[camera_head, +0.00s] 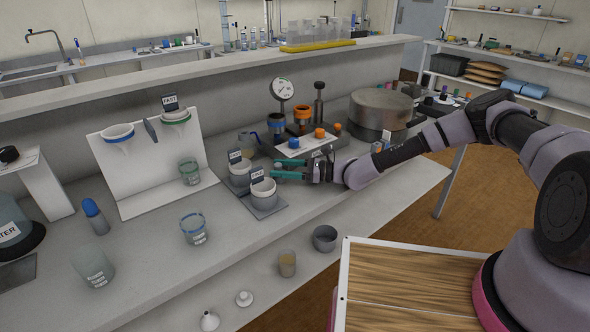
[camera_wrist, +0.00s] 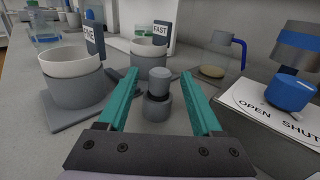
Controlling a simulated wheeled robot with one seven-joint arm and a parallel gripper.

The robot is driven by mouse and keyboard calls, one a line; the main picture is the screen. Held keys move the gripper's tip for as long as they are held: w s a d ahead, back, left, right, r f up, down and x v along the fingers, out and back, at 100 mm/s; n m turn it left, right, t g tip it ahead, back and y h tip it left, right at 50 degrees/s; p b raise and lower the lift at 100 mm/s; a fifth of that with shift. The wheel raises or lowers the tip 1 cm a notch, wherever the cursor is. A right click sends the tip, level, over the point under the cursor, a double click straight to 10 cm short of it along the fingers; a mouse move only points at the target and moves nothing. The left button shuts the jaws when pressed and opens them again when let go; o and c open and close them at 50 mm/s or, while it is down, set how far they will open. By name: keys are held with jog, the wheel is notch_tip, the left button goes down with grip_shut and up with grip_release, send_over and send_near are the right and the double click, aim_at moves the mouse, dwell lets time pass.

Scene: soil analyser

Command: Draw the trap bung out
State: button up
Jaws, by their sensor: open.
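A small grey bung (camera_wrist: 159,75) stands upright in a short, darker grey trap (camera_wrist: 157,107) on the bench in the wrist view. My gripper (camera_wrist: 158,73) is open, with one teal finger on each side of the bung and a visible gap to each. Whether the bung lies fully between the fingertips in depth, I cannot tell. In the head view my gripper (camera_head: 274,169) reaches low over the bench, pointing left, and I cannot make out the bung there.
A FINE cup (camera_wrist: 78,75) stands to the left of the trap and a FAST cup (camera_wrist: 148,50) behind it. To the right is an OPEN/SHUT panel (camera_wrist: 262,105) with a blue knob (camera_wrist: 290,93). A beaker (camera_head: 194,229) stands on the bench further left.

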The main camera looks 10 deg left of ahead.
aim_at(278, 164)
jog(key=shift+a, duration=0.5)
grip_shut()
jog(key=shift+r, duration=0.75)
dwell(1.8)
jog(key=shift+r, duration=2.4)
